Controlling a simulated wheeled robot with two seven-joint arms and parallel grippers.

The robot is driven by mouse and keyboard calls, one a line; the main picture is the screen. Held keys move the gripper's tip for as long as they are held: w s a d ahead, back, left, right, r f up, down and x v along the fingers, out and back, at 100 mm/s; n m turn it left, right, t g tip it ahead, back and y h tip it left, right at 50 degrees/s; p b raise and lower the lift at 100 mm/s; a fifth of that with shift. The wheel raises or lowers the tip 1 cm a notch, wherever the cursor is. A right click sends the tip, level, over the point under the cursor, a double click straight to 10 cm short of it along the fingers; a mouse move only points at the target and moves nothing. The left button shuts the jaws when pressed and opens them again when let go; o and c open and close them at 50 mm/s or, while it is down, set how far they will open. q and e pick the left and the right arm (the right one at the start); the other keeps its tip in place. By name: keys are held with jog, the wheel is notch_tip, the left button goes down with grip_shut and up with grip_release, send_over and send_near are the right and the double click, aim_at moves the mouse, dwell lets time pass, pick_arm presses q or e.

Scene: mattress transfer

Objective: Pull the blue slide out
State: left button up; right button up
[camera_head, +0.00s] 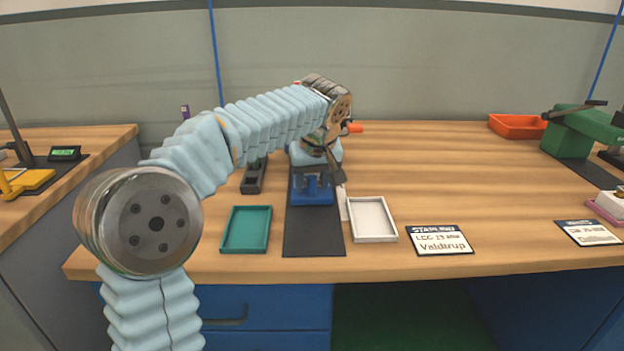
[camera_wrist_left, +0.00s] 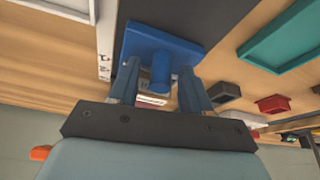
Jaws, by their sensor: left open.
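The blue slide (camera_head: 312,196) sits at the back end of a black mat (camera_head: 314,236) on the workbench. In the left wrist view the slide (camera_wrist_left: 148,42) is a blue plate with a round blue post (camera_wrist_left: 161,76) standing out of it. My left gripper (camera_wrist_left: 158,72) is open, one finger on each side of the post; I cannot tell whether either touches it. In the head view my left gripper (camera_head: 322,178) is over the slide, and my wrist hides much of what stands behind it. My right gripper is not in view.
A teal tray (camera_head: 225,244) stands left of the mat and a white tray (camera_head: 392,226) right of it. Label cards (camera_head: 440,240) lie further right. An orange bin (camera_head: 517,126) and a green press (camera_head: 572,140) stand at the back right. The mat's front is bare.

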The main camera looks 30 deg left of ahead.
pick_arm(q)
jog(key=shift+c, duration=0.4)
grip_shut()
jog(key=shift+s+d, duration=0.1)
jog(key=s+d+b, duration=0.2)
jog(key=s, duration=0.1)
jog(key=s+b, duration=0.1)
jog(key=shift+s+d+f, duration=0.25)
jog(key=shift+d, duration=0.15)
jog(key=s+d, duration=0.1)
jog(key=s, duration=0.1)
jog(key=s+d+b, duration=0.1)
jog(key=s+d, duration=0.1)
jog(key=s+d+b, duration=0.1)
jog(key=s, duration=0.2)
jog(key=shift+d+r, duration=0.2)
jog(key=shift+r, duration=0.05)
jog(key=shift+o, duration=0.4)
grip_release()
jog(key=shift+s, duration=0.15)
